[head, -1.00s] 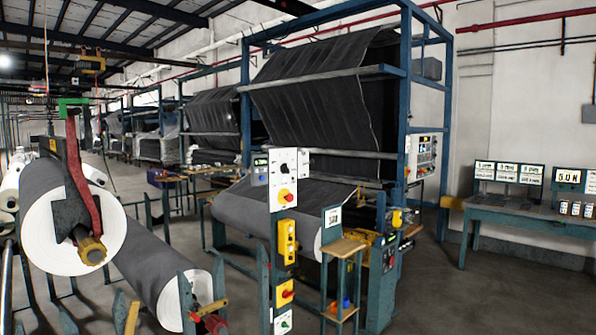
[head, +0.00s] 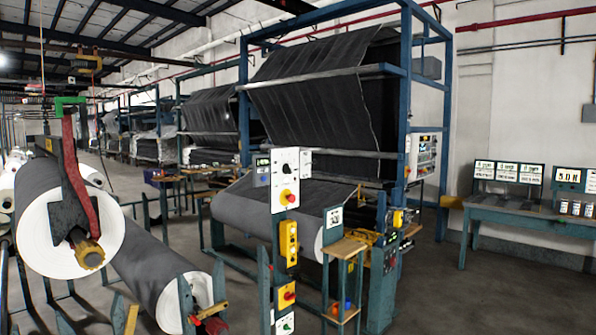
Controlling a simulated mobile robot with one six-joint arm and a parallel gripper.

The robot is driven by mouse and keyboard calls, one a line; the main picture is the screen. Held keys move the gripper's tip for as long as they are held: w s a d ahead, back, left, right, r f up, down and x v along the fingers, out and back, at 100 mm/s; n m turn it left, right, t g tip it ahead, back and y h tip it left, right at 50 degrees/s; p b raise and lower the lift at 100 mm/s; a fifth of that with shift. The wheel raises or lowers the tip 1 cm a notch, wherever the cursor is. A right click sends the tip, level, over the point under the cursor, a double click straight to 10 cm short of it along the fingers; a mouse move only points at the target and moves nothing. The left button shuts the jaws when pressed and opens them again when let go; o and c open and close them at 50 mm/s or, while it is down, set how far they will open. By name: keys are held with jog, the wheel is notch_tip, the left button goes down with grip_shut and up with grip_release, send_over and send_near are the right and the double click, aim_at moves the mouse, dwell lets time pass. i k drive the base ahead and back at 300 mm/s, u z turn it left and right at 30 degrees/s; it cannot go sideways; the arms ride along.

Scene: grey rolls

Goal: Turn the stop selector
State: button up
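A teal control post stands in the centre foreground, with a white panel (head: 286,165) at its top. A red knob on a yellow base (head: 289,197) sits at the panel's lower end. Below it are a yellow button box (head: 289,243), another red knob on a yellow plate (head: 286,295) and a white plate with a green knob (head: 285,323) at the bottom edge. I cannot tell which red knob is the stop selector, and their settings are too small to read. My gripper is not in view.
A large grey roll (head: 35,195) hangs from a red hook (head: 85,190) at left, with another roll (head: 160,280) below. A small wooden-topped stand (head: 343,247) is right of the post. A teal bench (head: 530,222) lines the right wall. Open floor (head: 450,300) lies at lower right.

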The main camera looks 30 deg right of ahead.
aim_at(286, 169)
jog(key=u, duration=0.05)
jog(key=i, duration=0.95)
